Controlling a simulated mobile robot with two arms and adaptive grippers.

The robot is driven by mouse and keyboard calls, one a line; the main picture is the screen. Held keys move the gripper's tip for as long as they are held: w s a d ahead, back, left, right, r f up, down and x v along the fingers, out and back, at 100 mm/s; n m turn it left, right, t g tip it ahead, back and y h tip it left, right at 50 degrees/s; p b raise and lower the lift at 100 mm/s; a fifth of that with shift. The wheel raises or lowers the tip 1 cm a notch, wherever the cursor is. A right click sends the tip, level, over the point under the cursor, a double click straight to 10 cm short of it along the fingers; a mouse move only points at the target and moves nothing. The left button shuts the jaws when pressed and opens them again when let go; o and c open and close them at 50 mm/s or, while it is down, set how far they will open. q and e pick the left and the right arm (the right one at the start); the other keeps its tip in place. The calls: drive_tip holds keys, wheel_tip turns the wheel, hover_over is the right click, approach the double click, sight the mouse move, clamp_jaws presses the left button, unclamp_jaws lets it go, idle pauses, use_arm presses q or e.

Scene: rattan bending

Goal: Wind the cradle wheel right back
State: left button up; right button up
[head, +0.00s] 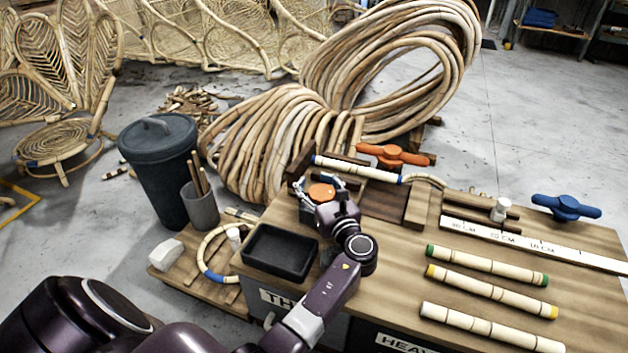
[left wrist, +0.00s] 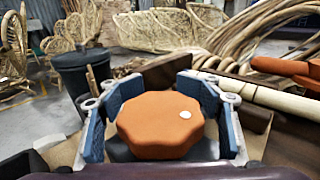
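An orange eight-sided knob with a white dot (left wrist: 160,125) stands on the bench's left part; it also shows in the head view (head: 321,191). My left gripper (head: 325,188) is over this knob, its blue-padded fingers spread on both sides. Narrow gaps show between pads and knob in the left wrist view, so the gripper looks open. A three-armed orange wheel (head: 392,155) stands behind, by a rattan pole (head: 358,170) lying across wooden blocks. A blue three-armed wheel (head: 566,207) is at right. I cannot tell which is the cradle wheel. My right gripper is out of view.
A black tray (head: 280,252) sits left of my left arm. Several rattan poles (head: 487,265) and a ruler (head: 530,243) lie on the bench's right. A dark bin (head: 160,165) and large rattan coils (head: 265,140) stand behind and left.

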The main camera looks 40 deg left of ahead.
sight(327, 201)
use_arm(q)
drive_tip(key=shift+r, duration=0.1)
drive_tip(key=v, duration=0.7)
drive_tip(key=shift+s+d, duration=0.15)
drive_tip(key=shift+d, duration=0.05)
